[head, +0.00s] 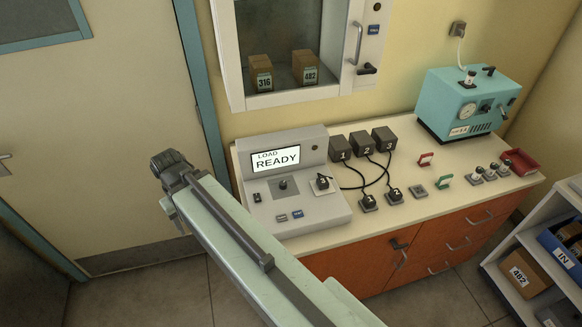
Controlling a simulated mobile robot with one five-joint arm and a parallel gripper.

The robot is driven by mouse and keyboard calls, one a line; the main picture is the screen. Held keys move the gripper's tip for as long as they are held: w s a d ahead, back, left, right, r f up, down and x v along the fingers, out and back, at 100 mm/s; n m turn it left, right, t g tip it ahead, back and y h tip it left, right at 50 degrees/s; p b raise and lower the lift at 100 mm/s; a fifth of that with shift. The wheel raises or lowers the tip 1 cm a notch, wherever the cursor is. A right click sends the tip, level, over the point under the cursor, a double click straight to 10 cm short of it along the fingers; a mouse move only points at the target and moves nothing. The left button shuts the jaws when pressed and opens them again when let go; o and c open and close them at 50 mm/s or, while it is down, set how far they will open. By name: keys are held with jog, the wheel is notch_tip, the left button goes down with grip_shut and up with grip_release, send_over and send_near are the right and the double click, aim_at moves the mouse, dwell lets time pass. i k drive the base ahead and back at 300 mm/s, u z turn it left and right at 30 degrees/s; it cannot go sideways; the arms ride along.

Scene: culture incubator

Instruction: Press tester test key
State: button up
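The tester (318,221) is a grey console with a sloped front at the left end of the counter. Its lit display (289,158) reads "LOAD READY". My arm crosses the lower left of the view, in front of the door and left of the tester. No gripper fingers show.
A teal machine (466,103) and red tray (520,162) are farther right. A glass-fronted cabinet (343,90) hangs above. Orange drawers (440,247) are below.

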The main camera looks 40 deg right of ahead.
aim_at(296, 213)
jog(key=z, duration=0.3)
jog(key=k, duration=0.95)
jog(key=z, duration=0.55)
jog(key=i, duration=1)
jog(key=z, duration=0.05)
